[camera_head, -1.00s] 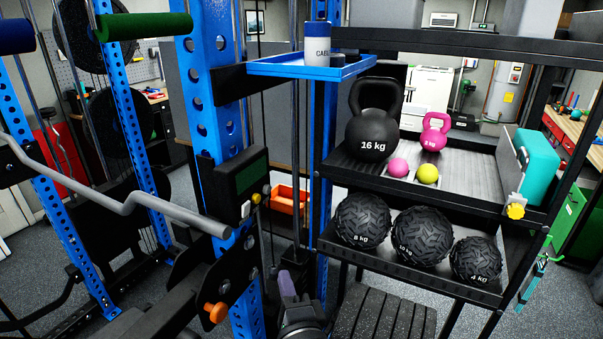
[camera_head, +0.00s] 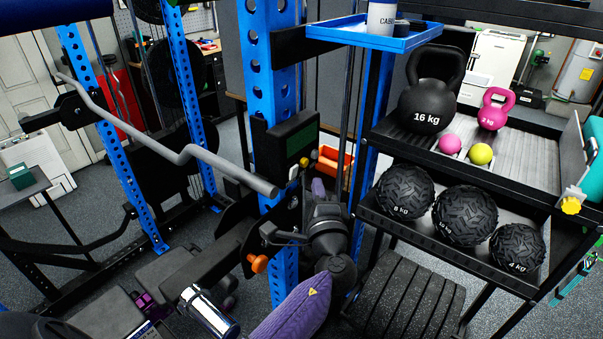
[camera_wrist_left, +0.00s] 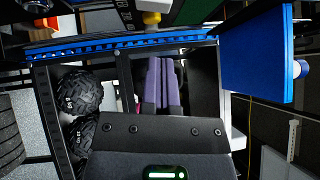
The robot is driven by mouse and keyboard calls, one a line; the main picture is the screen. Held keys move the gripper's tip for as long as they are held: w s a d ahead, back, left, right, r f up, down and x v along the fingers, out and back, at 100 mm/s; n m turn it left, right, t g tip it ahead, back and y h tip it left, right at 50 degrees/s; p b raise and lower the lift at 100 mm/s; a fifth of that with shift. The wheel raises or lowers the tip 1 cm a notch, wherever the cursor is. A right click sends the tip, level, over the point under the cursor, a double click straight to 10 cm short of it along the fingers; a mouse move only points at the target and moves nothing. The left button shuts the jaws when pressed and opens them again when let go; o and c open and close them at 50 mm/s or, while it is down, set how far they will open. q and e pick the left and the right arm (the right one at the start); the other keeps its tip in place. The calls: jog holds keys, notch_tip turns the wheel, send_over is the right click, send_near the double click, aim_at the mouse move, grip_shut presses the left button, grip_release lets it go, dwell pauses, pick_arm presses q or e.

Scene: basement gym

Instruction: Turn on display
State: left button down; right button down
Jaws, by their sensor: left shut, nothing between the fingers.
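The display (camera_head: 300,136) is a dark box with a dull green screen, mounted on the blue rack upright. Below its screen are small buttons, among them a white one (camera_head: 293,172) and a yellow one (camera_head: 304,164). My left gripper (camera_head: 318,186), with purple fingers, is shut and empty just below and right of the buttons; I cannot tell whether it touches anything. In the left wrist view its fingers (camera_wrist_left: 163,62) point toward a yellow button (camera_wrist_left: 152,18) at the top, beside part of the green screen (camera_wrist_left: 193,10). My right gripper is out of view.
A grey curved bar (camera_head: 185,153) ends just left of the display. An orange knob (camera_head: 257,263) sits below. A blue tray (camera_head: 350,35) is above right. The shelf (camera_head: 540,170) on the right holds kettlebells and balls.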

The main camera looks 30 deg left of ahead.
aim_at(293, 172)
pick_arm(q)
jog(key=a, duration=0.1)
jog(key=a+r+p, duration=0.1)
jog(key=a, duration=0.1)
jog(key=shift+a, duration=0.3)
jog(key=shift+w+a+f, duration=0.1)
jog(key=shift+w+f, duration=0.05)
